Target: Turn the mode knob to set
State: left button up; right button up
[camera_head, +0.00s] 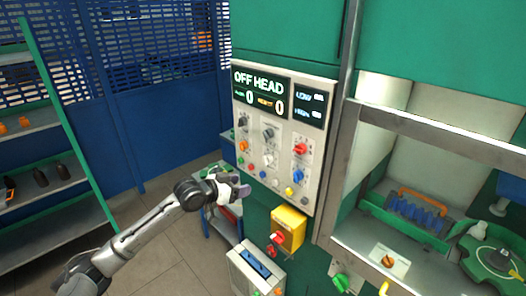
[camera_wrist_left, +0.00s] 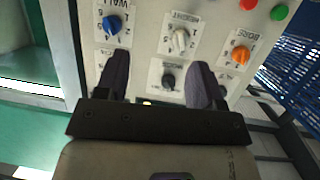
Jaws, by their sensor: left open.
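The control panel (camera_head: 285,120) stands on the green machine, its display reading "OFF HEAD". A dark knob (camera_head: 268,132) sits in the upper middle of the panel; I cannot read its label clearly, so I cannot tell whether it is the mode knob. My left gripper (camera_head: 242,189) is in front of the panel's lower left. In the left wrist view the panel shows upside down. The open, empty fingers (camera_wrist_left: 160,82) stand on either side of a dark knob (camera_wrist_left: 168,80), apparently apart from it. My right gripper is not in view.
A red knob (camera_head: 300,148), white knob (camera_head: 268,158), orange knob (camera_head: 242,146) and blue knob (camera_head: 298,175) surround the dark one. A yellow box (camera_head: 288,228) is mounted below the panel. An open machine bay is on the right, shelves on the left.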

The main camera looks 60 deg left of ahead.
aim_at(264, 135)
pick_arm(q)
jog(key=w+a+r+n+t+b, duration=0.15)
jog(key=a+r+t, duration=0.3)
jog(key=r, duration=0.65)
jog(key=shift+g+y, duration=0.4)
jog(key=shift+g, duration=0.05)
jog(key=w, duration=0.3)
jog(key=w+a+p, duration=0.1)
jog(key=w, duration=0.2)
jog(key=w+a+p, duration=0.1)
jog(key=w, duration=0.2)
jog(key=shift+w+a, duration=0.15)
jog(key=shift+w, duration=0.05)
jog(key=shift+w+a+f+p, duration=0.15)
jog(key=shift+w+p, duration=0.15)
jog(key=shift+w, duration=1.45)
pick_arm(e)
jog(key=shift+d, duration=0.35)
pick_arm(q)
jog(key=shift+c, duration=0.3)
jog(key=c, duration=0.9)
jog(key=shift+o, duration=0.2)
jog(key=shift+m, duration=0.25)
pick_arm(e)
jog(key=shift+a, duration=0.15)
